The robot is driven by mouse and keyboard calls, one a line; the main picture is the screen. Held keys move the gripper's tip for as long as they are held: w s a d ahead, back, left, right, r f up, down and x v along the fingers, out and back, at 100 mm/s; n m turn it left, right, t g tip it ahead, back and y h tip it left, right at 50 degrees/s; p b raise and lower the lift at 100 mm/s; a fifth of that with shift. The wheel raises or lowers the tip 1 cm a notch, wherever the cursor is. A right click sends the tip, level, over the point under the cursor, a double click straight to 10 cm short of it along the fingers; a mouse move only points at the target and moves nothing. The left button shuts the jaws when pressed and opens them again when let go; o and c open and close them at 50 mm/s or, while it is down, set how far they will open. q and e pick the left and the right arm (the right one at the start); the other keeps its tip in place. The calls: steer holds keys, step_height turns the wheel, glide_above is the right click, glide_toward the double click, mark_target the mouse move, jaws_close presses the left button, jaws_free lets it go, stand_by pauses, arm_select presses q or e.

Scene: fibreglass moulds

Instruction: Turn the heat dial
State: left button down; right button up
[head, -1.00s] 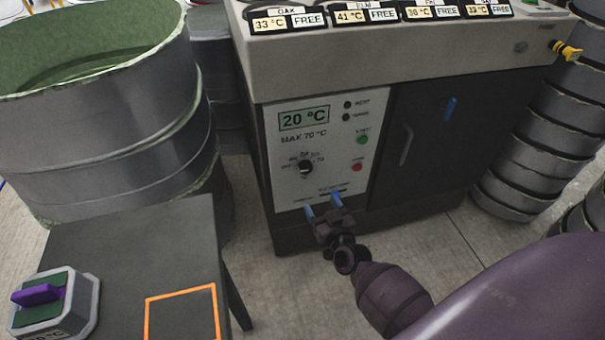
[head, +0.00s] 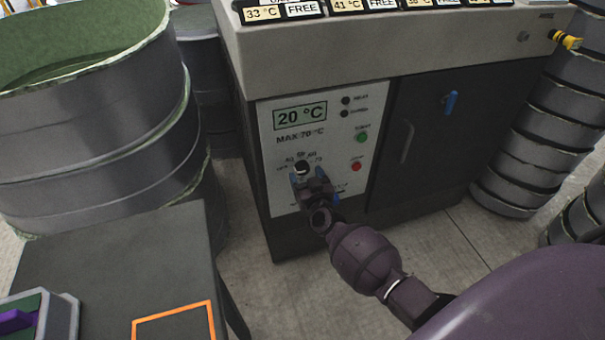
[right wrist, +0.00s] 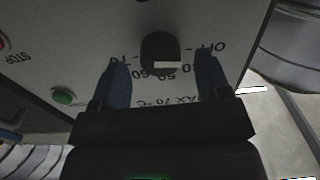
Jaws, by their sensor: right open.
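The heat dial (head: 302,168) is a dark round knob with a white mark on the white control panel (head: 285,145). In the right wrist view the dial (right wrist: 160,50) shows upside down, with printed numbers around it. My right gripper (head: 310,178) is at the panel, right at the dial. Its two blue fingers are open. In the right wrist view the gripper (right wrist: 163,85) has one finger on each side of the dial, with gaps between. I cannot tell how far the fingertips stand from the panel. My left gripper is not in view.
The panel display (head: 300,115) reads 20 °C. A green button (head: 361,137) and a red button (head: 356,166) are right of the dial. A dark table (head: 120,260) stands at the lower left. Large drums (head: 95,130) stand left, and stacked grey rings (head: 515,160) right.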

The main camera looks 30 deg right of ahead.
steer(key=shift+w+d+f, duration=0.1)
steer(key=shift+w, duration=0.3)
steer(key=shift+w+d, duration=0.1)
steer(key=shift+w, duration=0.25)
steer(key=c, duration=0.9)
